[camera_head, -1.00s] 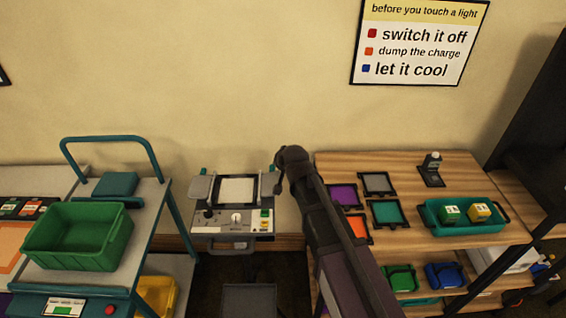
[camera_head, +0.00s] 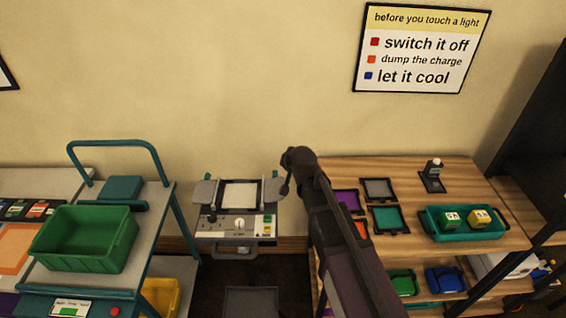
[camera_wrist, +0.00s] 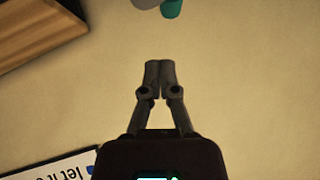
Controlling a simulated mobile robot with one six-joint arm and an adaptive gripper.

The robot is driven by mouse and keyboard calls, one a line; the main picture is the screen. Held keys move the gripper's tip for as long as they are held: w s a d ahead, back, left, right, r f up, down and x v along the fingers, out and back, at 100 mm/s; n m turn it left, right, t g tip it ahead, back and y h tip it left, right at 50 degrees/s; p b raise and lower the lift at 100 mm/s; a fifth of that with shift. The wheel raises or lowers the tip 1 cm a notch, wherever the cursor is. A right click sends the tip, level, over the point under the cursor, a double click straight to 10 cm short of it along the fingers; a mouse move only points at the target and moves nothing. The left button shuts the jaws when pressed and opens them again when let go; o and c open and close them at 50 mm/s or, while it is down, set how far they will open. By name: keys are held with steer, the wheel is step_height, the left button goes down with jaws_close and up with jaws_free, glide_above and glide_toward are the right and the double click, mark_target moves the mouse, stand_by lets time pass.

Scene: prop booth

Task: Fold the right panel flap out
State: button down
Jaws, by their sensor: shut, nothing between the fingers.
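The light unit (camera_head: 238,222) stands on a bench against the wall, with a white panel (camera_head: 240,195) on its top. The left flap (camera_head: 205,190) is a grey plate standing out to the panel's left. The right flap (camera_head: 272,192) shows as a grey plate out at the panel's right side, partly beside my gripper (camera_head: 285,190). My gripper is shut and empty, just right of that flap. In the wrist view my fingertips (camera_wrist: 159,68) are together, and a grey piece (camera_wrist: 146,4) and a teal piece (camera_wrist: 171,8) show at the top edge, apart from them.
A wooden shelf (camera_head: 330,170) stands right of the unit, holding coloured filter frames (camera_head: 387,218) and a teal tray (camera_head: 433,225). A teal cart with a green bin (camera_head: 85,238) stands at left. A wall sign (camera_head: 420,48) hangs above. My arm hides part of the shelf.

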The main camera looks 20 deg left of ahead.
steer(key=w+d+p+v, duration=0.1)
steer(key=p+v, duration=0.6)
steer(key=v, duration=0.4)
steer(key=shift+w, duration=0.15)
stand_by(0.4)
steer(key=d+f+m+g+h+b, duration=0.1)
steer(key=d+f+h, duration=0.15)
steer(key=d, duration=0.85)
steer(key=d+f+m+g+h+b, duration=0.15)
steer(key=d+f, duration=0.25)
steer(key=d, duration=0.7)
steer(key=s+d+f+g+h+b, duration=0.1)
steer(key=s+d+f+g, duration=0.1)
steer(key=d, duration=0.6)
steer(key=s+d+f+g+h+b, duration=0.1)
steer(key=s+d+g, duration=0.1)
steer(key=s+d, duration=0.3)
steer(key=d, duration=0.4)
steer(key=shift+s+f+m, duration=0.25)
steer(key=shift+f+m, duration=0.1)
steer(key=shift+f, duration=0.05)
steer(key=shift+g, duration=0.25)
